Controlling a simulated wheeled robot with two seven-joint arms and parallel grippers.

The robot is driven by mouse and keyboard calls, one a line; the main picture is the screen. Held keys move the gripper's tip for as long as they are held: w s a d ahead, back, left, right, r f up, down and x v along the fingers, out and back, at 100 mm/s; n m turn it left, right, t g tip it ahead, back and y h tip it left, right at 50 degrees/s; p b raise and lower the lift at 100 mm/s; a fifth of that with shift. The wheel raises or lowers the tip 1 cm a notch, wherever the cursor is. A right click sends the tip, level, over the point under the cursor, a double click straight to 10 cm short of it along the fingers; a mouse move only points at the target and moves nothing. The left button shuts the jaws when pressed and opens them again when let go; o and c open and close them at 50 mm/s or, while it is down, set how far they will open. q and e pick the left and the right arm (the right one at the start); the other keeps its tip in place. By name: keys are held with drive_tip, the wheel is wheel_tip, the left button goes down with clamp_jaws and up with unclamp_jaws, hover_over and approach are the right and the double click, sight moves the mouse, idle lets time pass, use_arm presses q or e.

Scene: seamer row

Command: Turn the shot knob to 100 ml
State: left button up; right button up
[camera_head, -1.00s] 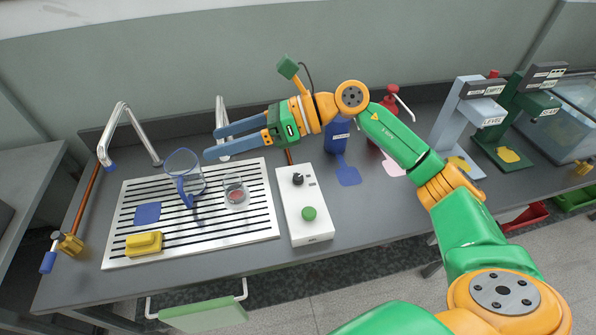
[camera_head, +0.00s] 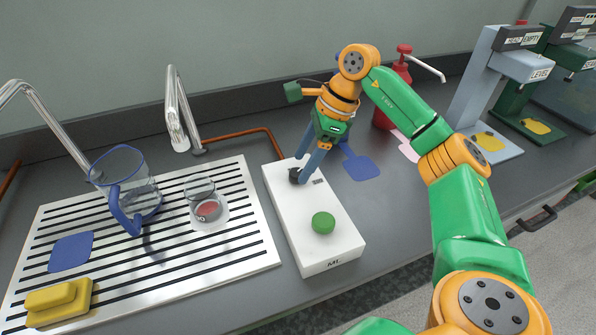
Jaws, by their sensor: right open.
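The shot knob (camera_head: 294,176) is a small black dial at the far end of the white control box (camera_head: 291,217). A green button (camera_head: 323,222) sits nearer the front of the same box, above the letters "ML". A small dark display (camera_head: 317,181) lies beside the knob; I cannot read it. My right gripper (camera_head: 301,175) is open and points down at the knob, with its blue fingers at or around it. I cannot tell whether they touch it. The knob is partly hidden and its setting cannot be read. My left gripper is not in view.
A slotted drain tray (camera_head: 234,269) left of the box carries a blue-handled jug (camera_head: 128,190), a glass cup (camera_head: 206,204) and a yellow sponge (camera_head: 58,301). A metal spout (camera_head: 178,112) stands behind. A red pump bottle (camera_head: 388,95) and grey stand (camera_head: 481,90) are right.

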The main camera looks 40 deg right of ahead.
sight(297, 176)
drive_tip(key=shift+x, duration=1.15)
clamp_jaws()
drive_tip(key=m, duration=0.2)
drive_tip(key=m+t+h, duration=0.1)
drive_tip(key=m, duration=0.2)
drive_tip(key=shift+s+a+m+t+b, duration=0.1)
drive_tip(key=shift+a+m+t+b, duration=0.05)
drive_tip(key=shift+m+t+b, duration=0.15)
drive_tip(key=m+h, duration=0.1)
drive_tip(key=m, duration=0.2)
drive_tip(key=m+h, duration=0.1)
drive_tip(key=m, duration=0.2)
drive_tip(key=shift+a+t+h, duration=0.2)
drive_tip(key=shift+t+h, duration=0.1)
drive_tip(key=shift+t, duration=0.1)
drive_tip(key=shift+m, duration=0.3)
unclamp_jaws()
